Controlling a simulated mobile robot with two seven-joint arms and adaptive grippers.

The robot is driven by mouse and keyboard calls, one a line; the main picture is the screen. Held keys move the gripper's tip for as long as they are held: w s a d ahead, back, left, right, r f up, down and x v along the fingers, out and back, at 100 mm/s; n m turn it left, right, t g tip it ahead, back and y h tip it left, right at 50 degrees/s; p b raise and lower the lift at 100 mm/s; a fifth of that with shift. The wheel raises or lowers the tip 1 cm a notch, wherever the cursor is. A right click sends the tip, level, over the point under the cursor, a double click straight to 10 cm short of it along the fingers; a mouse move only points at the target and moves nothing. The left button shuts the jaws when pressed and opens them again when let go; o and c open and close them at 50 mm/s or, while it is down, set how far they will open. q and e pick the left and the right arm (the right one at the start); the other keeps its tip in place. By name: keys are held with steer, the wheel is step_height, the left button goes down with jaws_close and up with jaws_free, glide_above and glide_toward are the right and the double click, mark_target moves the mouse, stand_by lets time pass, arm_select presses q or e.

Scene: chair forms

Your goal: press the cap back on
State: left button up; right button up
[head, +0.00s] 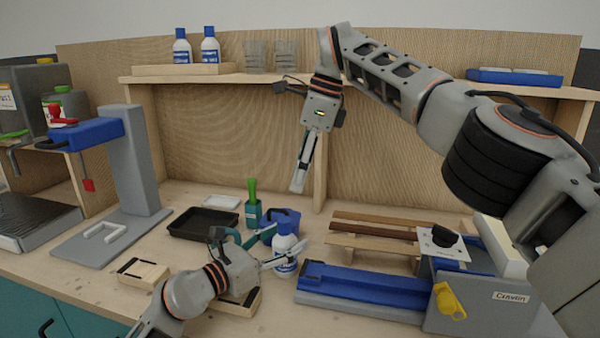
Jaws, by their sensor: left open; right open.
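A white bottle with a blue label (286,257) stands upright on the bench near the middle. A blue cap (283,228) shows at its top; I cannot tell whether it is fully seated. My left gripper (287,243) is open at the bottle, with its fingers reaching in from the left and partly hiding the bottle body. I cannot tell whether they touch it. My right gripper (298,184) is open and empty, pointing down, well above and behind the bottle. It is seen nearly edge-on.
A blue container (289,216) and a green-handled brush in a cup (253,213) stand behind the bottle. A black tray (203,223) lies left. A blue-and-grey fixture (365,286) and wooden strips (375,231) fill the right. A shelf (400,82) runs above.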

arm_select(q)
steer(key=v, duration=1.2)
